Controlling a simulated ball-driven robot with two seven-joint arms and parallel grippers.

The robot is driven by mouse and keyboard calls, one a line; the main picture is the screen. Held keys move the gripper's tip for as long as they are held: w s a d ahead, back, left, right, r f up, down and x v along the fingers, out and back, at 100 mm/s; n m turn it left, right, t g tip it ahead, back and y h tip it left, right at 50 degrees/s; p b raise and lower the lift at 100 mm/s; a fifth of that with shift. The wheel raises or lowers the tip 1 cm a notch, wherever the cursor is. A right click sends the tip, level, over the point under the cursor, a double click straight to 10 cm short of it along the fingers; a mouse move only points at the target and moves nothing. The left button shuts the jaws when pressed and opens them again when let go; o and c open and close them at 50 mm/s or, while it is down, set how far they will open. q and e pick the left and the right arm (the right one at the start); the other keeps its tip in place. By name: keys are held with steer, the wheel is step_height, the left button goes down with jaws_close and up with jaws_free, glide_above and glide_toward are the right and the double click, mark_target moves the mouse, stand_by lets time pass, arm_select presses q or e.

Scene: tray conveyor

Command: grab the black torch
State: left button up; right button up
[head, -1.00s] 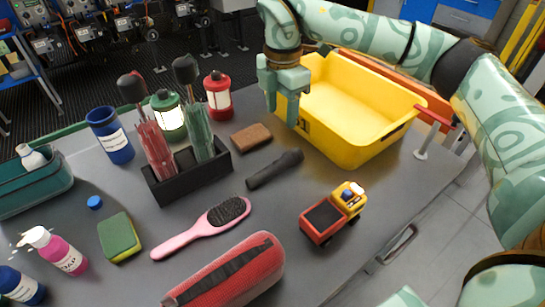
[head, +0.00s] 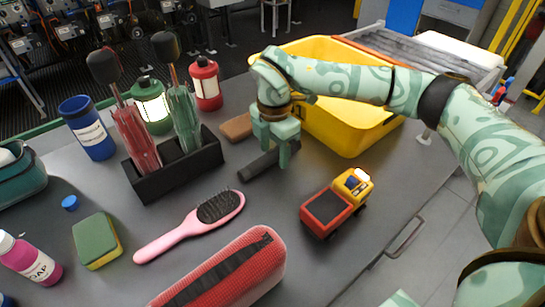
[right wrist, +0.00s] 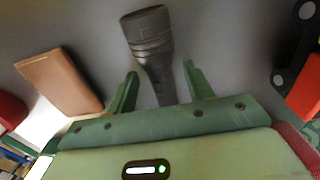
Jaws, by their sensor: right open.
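The black torch (head: 258,166) lies flat on the grey table, between the black holder and the yellow bin. In the head view its far end is partly hidden by my right gripper (head: 275,158). In the right wrist view the torch (right wrist: 150,45) lies with its wide head up and its narrow body running down between the fingers. My right gripper (right wrist: 158,85) is open, one finger on each side of the torch body. I cannot tell whether the fingers touch it. My left gripper does not show.
A brown block (head: 236,127) lies close to the torch, and a yellow bin (head: 345,135) stands behind. A toy truck (head: 336,203), a pink hairbrush (head: 190,225) and a black holder (head: 174,171) with umbrellas are nearby. Bare table shows left of the truck.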

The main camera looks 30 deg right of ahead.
steer(key=shift+r, duration=0.15)
steer(key=shift+c, duration=0.6)
jaws_close()
